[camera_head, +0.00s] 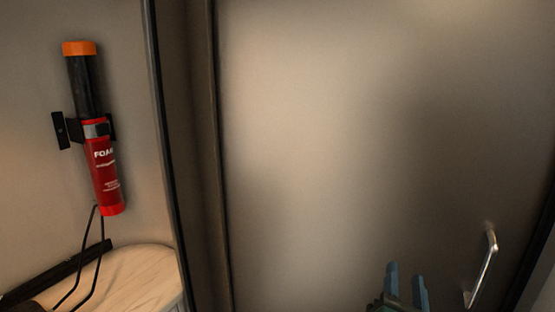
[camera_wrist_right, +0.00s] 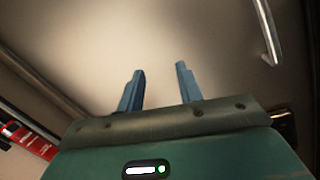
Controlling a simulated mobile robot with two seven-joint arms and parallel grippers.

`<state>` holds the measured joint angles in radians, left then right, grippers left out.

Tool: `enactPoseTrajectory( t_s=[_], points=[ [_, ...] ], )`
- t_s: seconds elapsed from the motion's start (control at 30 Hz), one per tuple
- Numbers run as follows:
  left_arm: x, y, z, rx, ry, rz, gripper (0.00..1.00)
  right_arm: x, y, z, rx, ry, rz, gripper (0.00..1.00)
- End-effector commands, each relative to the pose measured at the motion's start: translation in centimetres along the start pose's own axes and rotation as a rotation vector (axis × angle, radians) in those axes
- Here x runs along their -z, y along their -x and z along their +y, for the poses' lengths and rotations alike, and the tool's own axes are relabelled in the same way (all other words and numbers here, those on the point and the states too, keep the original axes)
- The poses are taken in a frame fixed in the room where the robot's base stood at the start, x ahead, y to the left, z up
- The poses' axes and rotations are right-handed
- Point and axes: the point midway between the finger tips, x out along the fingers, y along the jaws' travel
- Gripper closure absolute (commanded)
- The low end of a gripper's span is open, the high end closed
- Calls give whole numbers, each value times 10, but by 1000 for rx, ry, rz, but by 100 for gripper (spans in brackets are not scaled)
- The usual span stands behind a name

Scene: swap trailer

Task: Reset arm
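My right gripper (camera_head: 406,283) shows at the bottom of the head view, its two blue-grey fingers pointing up in front of the door. In the right wrist view the same gripper (camera_wrist_right: 159,88) has its fingers apart with nothing between them. The door (camera_head: 330,140) is a plain beige panel. Its metal handle (camera_head: 485,265) is to the right of my right gripper and apart from it; the handle also shows at the upper right of the wrist view (camera_wrist_right: 267,32). My left gripper is not in view.
A red foam extinguisher (camera_head: 103,178) with an orange end hangs in a black bracket on the left wall. Below it is a rounded wooden surface (camera_head: 140,280) with a bent black rod (camera_head: 97,250) in front. A dark-edged door frame (camera_head: 190,150) stands between that wall and the door.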

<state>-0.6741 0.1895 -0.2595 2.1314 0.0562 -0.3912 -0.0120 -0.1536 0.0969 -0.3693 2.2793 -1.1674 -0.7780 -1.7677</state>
Motion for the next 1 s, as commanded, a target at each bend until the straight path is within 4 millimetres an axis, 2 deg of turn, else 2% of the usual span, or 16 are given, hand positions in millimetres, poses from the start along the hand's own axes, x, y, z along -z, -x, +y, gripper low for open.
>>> enactPoseTrajectory(
  t_s=[0.03, 0.17, 0.3, 0.4, 0.5, 0.6, 0.7, 0.8, 1.0],
  points=[
    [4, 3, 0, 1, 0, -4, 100, 22, 5, -4, -3, -134, 91, 64],
    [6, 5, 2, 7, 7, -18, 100, 82, 29, -17, 49, -581, 329, 64],
    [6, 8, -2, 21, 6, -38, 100, 138, 72, -34, 241, -1115, 551, 64],
    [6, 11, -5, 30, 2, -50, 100, 168, 108, -47, 452, -1497, 649, 64],
    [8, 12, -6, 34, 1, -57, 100, 188, 141, -58, 685, -1835, 681, 64],
    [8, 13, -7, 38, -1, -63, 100, 200, 167, -68, 890, -2090, 660, 64],
    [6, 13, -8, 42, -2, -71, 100, 206, 184, -74, 1032, -2255, 622, 64],
    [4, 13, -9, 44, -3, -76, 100, 209, 191, -77, 1102, -2337, 595, 64],
    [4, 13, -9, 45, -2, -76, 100, 210, 192, -78, 1119, -2356, 588, 64]
  ],
)
